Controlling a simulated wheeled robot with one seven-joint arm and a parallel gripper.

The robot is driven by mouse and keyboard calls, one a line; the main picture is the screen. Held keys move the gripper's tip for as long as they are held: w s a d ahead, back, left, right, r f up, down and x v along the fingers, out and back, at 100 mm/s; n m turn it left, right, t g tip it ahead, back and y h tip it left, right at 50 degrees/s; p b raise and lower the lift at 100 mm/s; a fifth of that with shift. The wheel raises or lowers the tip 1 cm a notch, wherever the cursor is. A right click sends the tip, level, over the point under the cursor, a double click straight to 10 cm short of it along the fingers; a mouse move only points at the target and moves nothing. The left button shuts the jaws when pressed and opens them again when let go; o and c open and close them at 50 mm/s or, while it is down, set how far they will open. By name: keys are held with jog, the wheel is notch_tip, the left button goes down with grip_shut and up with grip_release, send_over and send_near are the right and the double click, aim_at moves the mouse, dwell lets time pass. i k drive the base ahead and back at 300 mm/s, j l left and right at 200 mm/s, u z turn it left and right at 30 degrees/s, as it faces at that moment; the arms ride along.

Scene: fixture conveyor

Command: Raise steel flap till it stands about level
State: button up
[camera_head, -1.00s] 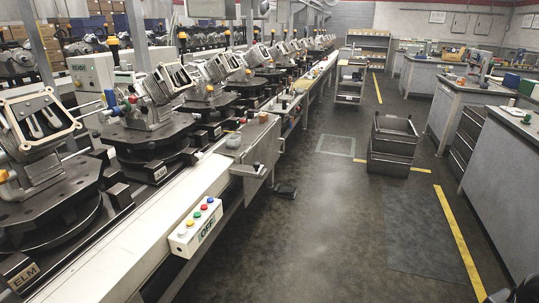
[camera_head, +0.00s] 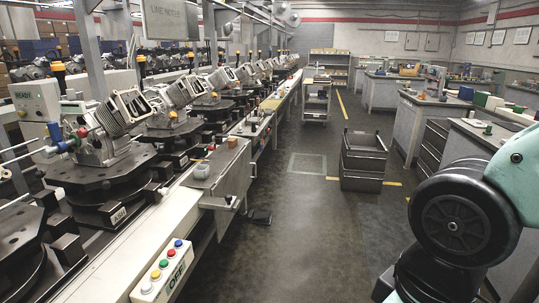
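The steel flap (camera_head: 238,178) is a grey metal panel at the aisle side of the conveyor, left of centre in the head view. It hangs steeply down from the conveyor's edge. A handle-like bar (camera_head: 218,203) shows at its near side, but small details are hard to make out. My gripper is out of view. Only a thick teal and black part of my arm shows at the lower right, well apart from the flap across the aisle floor.
The conveyor (camera_head: 115,245) runs along the left with engine parts on dark fixtures. A button box (camera_head: 163,273) sits on its near edge. A dark pedal (camera_head: 259,216) lies below the flap. Stacked grey bins (camera_head: 363,160) stand in the aisle. Floor between is clear.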

aim_at(237, 180)
jog(key=i, duration=1.95)
jog(key=i+u, duration=0.1)
jog(key=i, duration=0.55)
jog(key=i+l+u, duration=0.15)
jog(key=i, duration=0.5)
jog(key=i+l+u, duration=0.1)
jog(key=i, duration=0.55)
jog(key=l, duration=0.1)
